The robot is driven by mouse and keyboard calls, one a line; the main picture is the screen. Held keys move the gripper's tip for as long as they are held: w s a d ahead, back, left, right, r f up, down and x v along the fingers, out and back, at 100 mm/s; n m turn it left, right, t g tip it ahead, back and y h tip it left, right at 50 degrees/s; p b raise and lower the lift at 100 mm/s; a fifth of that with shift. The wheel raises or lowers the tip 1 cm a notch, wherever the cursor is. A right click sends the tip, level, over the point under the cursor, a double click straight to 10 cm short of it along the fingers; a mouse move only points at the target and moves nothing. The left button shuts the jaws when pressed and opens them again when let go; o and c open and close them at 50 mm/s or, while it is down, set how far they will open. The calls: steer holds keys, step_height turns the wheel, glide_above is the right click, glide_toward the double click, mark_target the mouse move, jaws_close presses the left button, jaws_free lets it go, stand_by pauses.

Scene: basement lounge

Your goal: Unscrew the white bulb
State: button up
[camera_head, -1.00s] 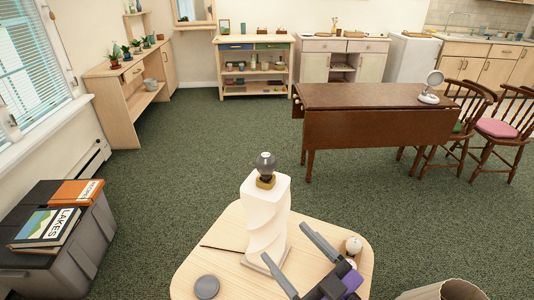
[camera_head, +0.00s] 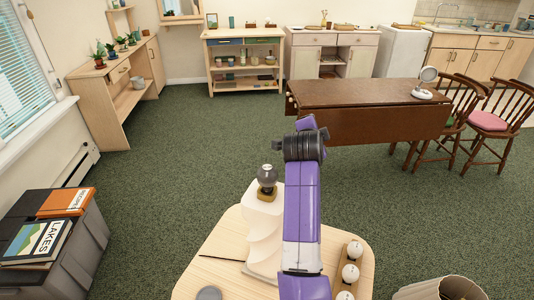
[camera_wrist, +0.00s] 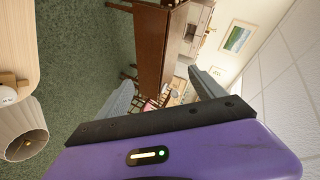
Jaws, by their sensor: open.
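A lamp with a white twisted body (camera_head: 264,228) stands on the light wooden table (camera_head: 225,245). A dark grey, glassy bulb (camera_head: 267,173) sits upright in its brass-coloured socket (camera_head: 267,194). Several white bulbs (camera_head: 350,272) stand in a wooden holder (camera_head: 359,252) at the table's right. One white bulb also shows cut off at the left edge of the wrist view (camera_wrist: 7,82). My purple arm rises between the lamp and the holder, covering part of the lamp's right side. My gripper (camera_wrist: 163,92) is open and empty in the wrist view; its fingers cannot be made out in the head view.
A beige, open-ended shade-like object (camera_head: 440,289) is at the lower right. A grey bin with books (camera_head: 40,240) stands left. A brown drop-leaf table (camera_head: 370,120) and chairs (camera_head: 480,125) are beyond. A grey disc (camera_head: 209,293) lies on the near table. Green carpet is clear between.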

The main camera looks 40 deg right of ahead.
steer(key=m+g+y, duration=0.1)
steer(key=m, duration=0.2)
steer(key=r+m+g+y+p, duration=0.1)
steer(key=m+g+y, duration=0.4)
steer(key=m+y, duration=0.6)
glide_above(267, 179)
steer(key=w+d, duration=0.3)
steer(key=shift+a+m+h, duration=0.2)
steer(key=shift+m+h, duration=0.2)
steer(key=shift+m, duration=0.3)
steer(key=shift+s+a+m+g, duration=0.3)
steer(key=shift+g, duration=0.1)
steer(key=shift+f, duration=0.25)
steer(key=shift+s+f+p, duration=0.1)
steer(key=shift+f+p, duration=0.55)
steer(key=shift+f, duration=3.05)
